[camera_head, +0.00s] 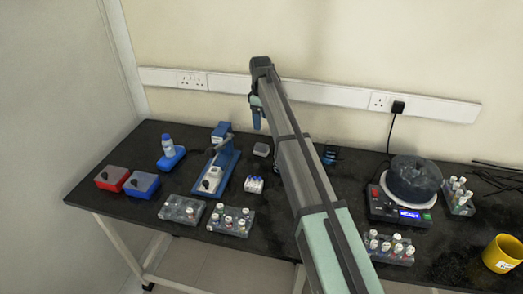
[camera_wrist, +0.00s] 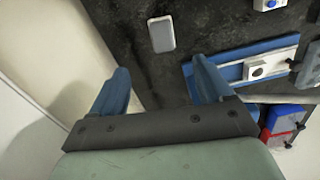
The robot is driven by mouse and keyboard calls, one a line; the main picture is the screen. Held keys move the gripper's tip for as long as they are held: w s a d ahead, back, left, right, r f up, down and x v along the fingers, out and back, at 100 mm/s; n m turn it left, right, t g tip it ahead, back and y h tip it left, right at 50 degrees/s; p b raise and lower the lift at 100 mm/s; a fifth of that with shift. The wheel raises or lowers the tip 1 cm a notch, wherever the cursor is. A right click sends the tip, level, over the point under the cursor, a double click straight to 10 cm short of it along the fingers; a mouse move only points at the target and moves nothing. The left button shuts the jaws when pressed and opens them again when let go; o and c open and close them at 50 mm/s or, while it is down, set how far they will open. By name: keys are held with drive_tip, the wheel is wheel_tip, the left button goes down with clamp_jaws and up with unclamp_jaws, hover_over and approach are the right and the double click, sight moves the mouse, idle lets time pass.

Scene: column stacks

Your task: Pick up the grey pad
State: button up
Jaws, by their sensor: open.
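The grey pad (camera_head: 261,149) is a small light-grey block lying flat on the black bench, behind the vials. In the wrist view the pad (camera_wrist: 161,34) is a pale rounded rectangle beyond the fingertips, in line with the gap between them. My gripper (camera_head: 257,122) has blue fingers and hangs above the back part of the bench, apart from the pad. In the wrist view my gripper (camera_wrist: 161,72) is open, with nothing between its fingers.
A blue box (camera_head: 221,131) is at the back. Red (camera_head: 111,178) and blue (camera_head: 142,185) lidded boxes sit far left. A round machine (camera_head: 412,182) stands right.

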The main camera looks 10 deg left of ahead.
sight(261, 146)
drive_tip(key=f, duration=0.8)
drive_tip(key=shift+a+f, duration=0.2)
drive_tip(key=shift+f, duration=0.15)
drive_tip(key=shift+s+d+f, duration=0.1)
drive_tip(key=shift+f, duration=1.25)
drive_tip(key=shift+d+f, duration=0.1)
drive_tip(key=shift+f, duration=1.2)
drive_tip(key=shift+c, duration=0.4)
drive_tip(key=c, duration=1.1)
